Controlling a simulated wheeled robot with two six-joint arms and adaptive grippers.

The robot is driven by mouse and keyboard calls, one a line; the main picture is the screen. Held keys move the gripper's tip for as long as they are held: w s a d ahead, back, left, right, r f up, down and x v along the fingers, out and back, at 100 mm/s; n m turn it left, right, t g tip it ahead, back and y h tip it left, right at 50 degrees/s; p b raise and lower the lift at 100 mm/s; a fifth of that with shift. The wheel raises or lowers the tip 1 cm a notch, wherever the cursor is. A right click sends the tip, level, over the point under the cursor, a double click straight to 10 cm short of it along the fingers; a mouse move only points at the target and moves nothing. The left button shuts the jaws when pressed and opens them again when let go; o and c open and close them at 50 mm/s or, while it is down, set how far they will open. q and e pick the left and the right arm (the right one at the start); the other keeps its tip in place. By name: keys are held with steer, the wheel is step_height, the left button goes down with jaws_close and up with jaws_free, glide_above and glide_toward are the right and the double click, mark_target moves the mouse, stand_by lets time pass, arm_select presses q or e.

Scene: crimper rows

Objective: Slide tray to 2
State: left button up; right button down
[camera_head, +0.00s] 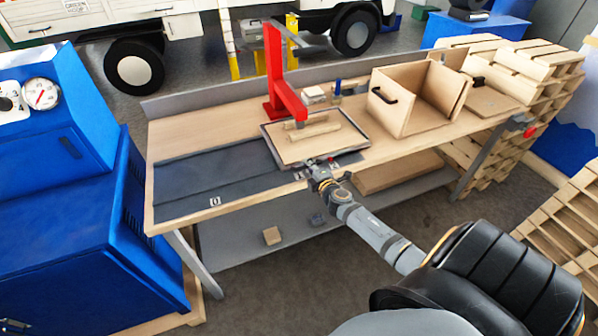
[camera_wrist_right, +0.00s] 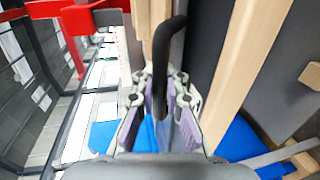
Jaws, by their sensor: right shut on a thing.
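The tray (camera_head: 288,152) is a wooden board with a dark rim, with pale wooden pieces lying on it. It sits at the right part of a dark strip (camera_head: 190,180) on the workbench. The strip's left mark reads 0; another small mark (camera_head: 299,176) by the tray's front edge is too small to read surely. My right gripper (camera_head: 318,168) is at the tray's front edge. In the right wrist view, my right gripper (camera_wrist_right: 160,90) is shut around a black bar handle (camera_wrist_right: 163,50). My left gripper is not in view.
A red press-like stand (camera_head: 277,75) rises just behind the tray. An open wooden box (camera_head: 415,110) with a black handle stands to the right on the bench. A blue cabinet (camera_head: 70,200) is at the left. The strip is clear left of the tray.

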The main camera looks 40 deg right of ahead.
steer(key=shift+s+d+f, duration=0.15)
steer(key=shift+d+f, duration=0.1)
steer(key=shift+d, duration=0.2)
steer(key=c, duration=1.8)
jaws_free()
steer(key=o, duration=0.4)
steer(key=shift+s+d+r, duration=0.15)
steer(key=shift+s+r, duration=0.05)
steer(key=shift+w, duration=0.1)
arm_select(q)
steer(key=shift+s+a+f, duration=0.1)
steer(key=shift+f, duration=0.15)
arm_select(e)
steer(key=v, duration=1.2)
steer(key=shift+f, duration=0.1)
